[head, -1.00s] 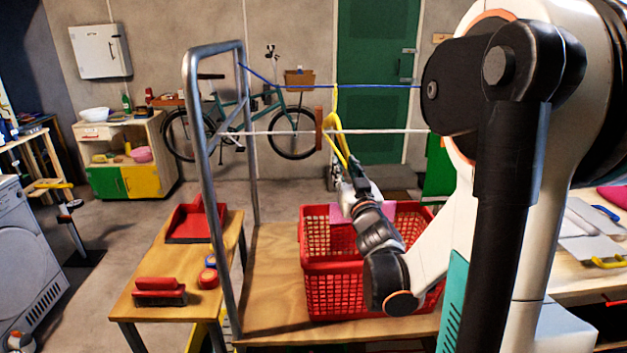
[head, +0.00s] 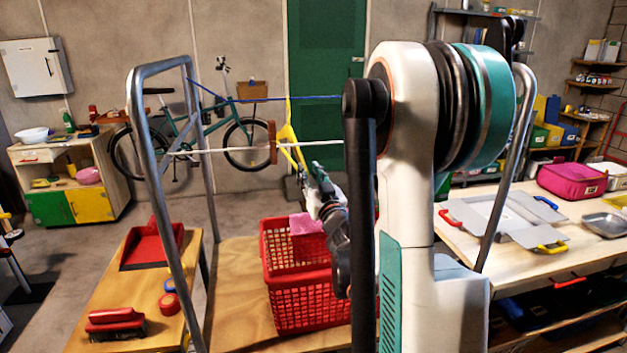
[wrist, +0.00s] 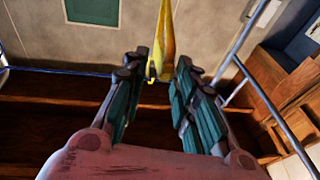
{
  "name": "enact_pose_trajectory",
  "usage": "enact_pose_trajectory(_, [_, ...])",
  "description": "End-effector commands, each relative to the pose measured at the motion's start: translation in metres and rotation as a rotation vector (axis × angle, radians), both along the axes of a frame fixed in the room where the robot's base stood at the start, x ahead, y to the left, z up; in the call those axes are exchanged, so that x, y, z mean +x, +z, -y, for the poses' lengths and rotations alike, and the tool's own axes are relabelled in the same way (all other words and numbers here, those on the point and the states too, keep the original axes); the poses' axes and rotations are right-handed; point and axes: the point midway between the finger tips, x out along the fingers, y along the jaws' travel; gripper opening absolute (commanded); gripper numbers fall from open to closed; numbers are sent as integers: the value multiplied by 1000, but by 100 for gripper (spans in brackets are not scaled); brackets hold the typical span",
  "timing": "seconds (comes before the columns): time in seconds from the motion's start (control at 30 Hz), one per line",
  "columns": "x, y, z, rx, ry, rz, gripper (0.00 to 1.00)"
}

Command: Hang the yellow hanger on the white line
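The yellow hanger (head: 287,132) is upright and slightly tilted, just right of a red-brown block on the white line (head: 230,149). It crosses the white line in the head view, and its top meets the blue line there. I cannot tell which line, if either, bears it. My gripper (head: 309,170) is below and beside the hanger's lower part. In the wrist view, the fingers of my gripper (wrist: 162,68) stand apart. The hanger's near end (wrist: 163,45) shows between the fingertips, with small gaps at both sides. Its contact with the fingers is unclear.
A blue line (head: 240,101) runs above the white line from a metal frame (head: 140,110). A red basket (head: 300,300) stands below on a wooden surface. A side table (head: 125,290) holds a red dustpan and brush. A workbench (head: 480,260) stands right.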

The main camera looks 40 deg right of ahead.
Motion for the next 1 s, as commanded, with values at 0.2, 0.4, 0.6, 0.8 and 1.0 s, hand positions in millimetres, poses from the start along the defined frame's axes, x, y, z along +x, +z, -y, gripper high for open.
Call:
enact_pose_trajectory(0.2, [22, 5, 9, 0, 0, -1, 27])
enact_pose_trajectory(0.4, [36, 9, 15, 0, 0, -1, 27])
enact_pose_trajectory(0.6, [43, 10, 18, 0, 0, -1, 27])
enact_pose_trajectory(0.8, [43, 10, 18, 0, 0, 0, 27])
enact_pose_trajectory(1.0, [43, 10, 18, 0, 0, 0, 4])
